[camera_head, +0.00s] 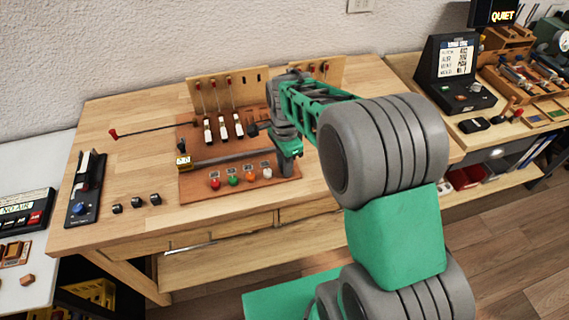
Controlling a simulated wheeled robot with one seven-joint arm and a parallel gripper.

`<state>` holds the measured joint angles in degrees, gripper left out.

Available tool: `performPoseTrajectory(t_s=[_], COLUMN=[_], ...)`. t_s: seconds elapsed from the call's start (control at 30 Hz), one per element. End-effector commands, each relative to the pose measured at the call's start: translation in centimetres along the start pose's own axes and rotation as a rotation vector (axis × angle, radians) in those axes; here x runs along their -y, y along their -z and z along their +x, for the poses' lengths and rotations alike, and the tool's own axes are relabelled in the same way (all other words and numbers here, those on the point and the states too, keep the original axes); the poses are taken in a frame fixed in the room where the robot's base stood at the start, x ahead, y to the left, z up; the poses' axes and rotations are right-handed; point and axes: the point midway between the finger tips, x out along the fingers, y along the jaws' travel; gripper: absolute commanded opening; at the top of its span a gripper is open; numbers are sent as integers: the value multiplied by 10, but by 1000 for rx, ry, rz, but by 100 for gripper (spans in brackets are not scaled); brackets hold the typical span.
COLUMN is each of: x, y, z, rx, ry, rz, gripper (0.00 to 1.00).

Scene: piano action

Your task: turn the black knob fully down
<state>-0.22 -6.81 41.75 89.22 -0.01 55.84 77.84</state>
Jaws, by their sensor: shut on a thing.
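My gripper (287,164) reaches down onto the right end of the reddish-brown panel (198,192) on the wooden table. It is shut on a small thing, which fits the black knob. The hand and fingers cover the knob, so its position cannot be seen. A grey bar (228,156) runs across the panel to the left of the gripper. In front of the bar is a row of small knobs: red (215,184), green (233,180), orange (250,176) and white (267,173). The white one is closest to the gripper.
White-headed levers (222,130) stand behind the bar, before an upright wooden board (205,92). A thin red-tipped rod (150,131) sticks out left. Small black blocks (137,201) and a black stand (86,188) are on the left. The table's left rear is clear.

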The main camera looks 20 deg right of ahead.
Motion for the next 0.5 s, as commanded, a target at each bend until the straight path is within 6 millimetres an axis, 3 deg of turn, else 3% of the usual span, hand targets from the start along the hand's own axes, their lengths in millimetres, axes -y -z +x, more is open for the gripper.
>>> performPoseTrajectory(t_s=[0.1,0.5], x=[0,0], y=[0,0], z=[0,0], rx=[0,0], ry=[0,0], rz=[0,-9], gripper=[0,0])
